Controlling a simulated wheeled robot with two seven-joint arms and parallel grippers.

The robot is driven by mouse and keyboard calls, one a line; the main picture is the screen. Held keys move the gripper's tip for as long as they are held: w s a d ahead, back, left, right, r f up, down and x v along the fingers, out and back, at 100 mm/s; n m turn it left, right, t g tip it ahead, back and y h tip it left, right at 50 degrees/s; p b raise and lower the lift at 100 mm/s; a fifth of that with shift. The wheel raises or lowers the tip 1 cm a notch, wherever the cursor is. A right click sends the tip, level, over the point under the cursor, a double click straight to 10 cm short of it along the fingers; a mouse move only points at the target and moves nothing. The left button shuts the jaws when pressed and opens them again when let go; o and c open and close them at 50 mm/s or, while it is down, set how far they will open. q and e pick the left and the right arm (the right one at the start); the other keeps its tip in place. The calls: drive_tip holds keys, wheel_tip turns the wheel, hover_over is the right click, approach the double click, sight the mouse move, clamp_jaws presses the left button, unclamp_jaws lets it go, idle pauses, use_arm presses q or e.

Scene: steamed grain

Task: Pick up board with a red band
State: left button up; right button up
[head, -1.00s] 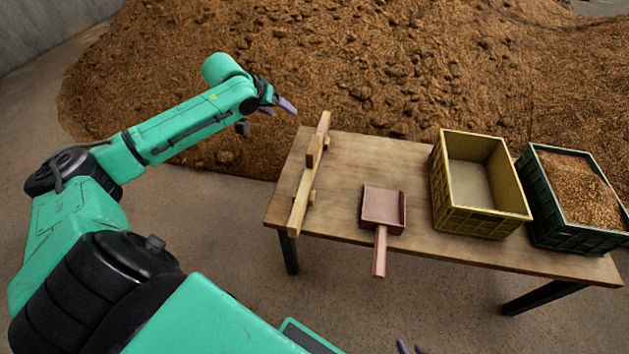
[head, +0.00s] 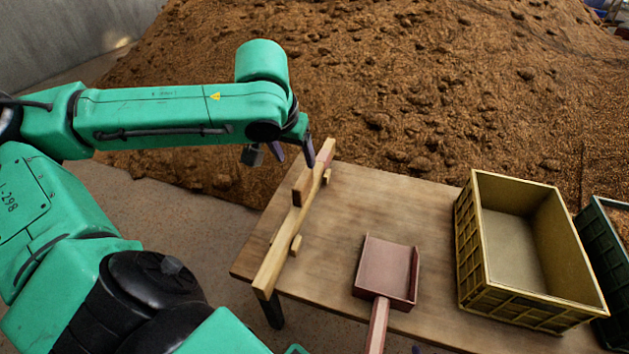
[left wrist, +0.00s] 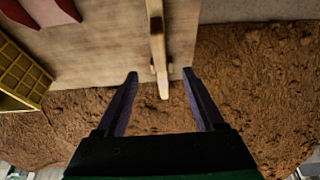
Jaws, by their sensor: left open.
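The wooden board (head: 281,247) lies along the left edge of the table, with a reddish band (head: 326,152) near its far end. Short wooden pieces stick out from its sides. My left gripper (head: 294,151) is open and empty at the board's far end, close to the band. In the left wrist view the end of the board (left wrist: 157,40) shows between the two open fingertips of the gripper (left wrist: 160,76), apart from both. Of my right gripper only a small purple tip shows at the bottom edge of the head view.
A reddish scoop (head: 386,268) lies on the wooden table (head: 335,225), right of the board. A yellow crate (head: 480,262) stands farther right, then a green crate (head: 598,240). A big brown grain heap (head: 400,90) rises behind the table.

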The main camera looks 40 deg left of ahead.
use_arm(q)
drive_tip(key=b, duration=0.2)
hover_over(301, 178)
drive_tip(key=s, duration=0.2)
drive_tip(key=f, duration=0.4)
drive_tip(key=shift+s+d+f, duration=0.1)
drive_tip(key=shift+s+d, duration=0.1)
drive_tip(key=shift+d, duration=0.2)
drive_tip(key=b+x, duration=0.1)
drive_tip(key=x, duration=0.3)
drive_tip(key=shift+w, duration=0.25)
drive_tip(key=b+x, duration=0.3)
drive_tip(key=x, duration=0.2)
drive_tip(key=shift+w+f, duration=0.15)
drive_tip(key=shift+w, duration=0.05)
drive_tip(key=shift+r, duration=0.2)
use_arm(e)
wheel_tip(301, 178, down, 7)
drive_tip(key=a+m+t, duration=0.1)
drive_tip(key=a+t, duration=0.1)
drive_tip(key=t, duration=0.1)
drive_tip(key=shift+s+r+y, duration=0.15)
drive_tip(key=shift+s+y, duration=0.2)
drive_tip(key=shift+y, duration=0.05)
use_arm(q)
drive_tip(key=shift+f, duration=0.25)
use_arm(e)
drive_tip(key=shift+r, duration=0.15)
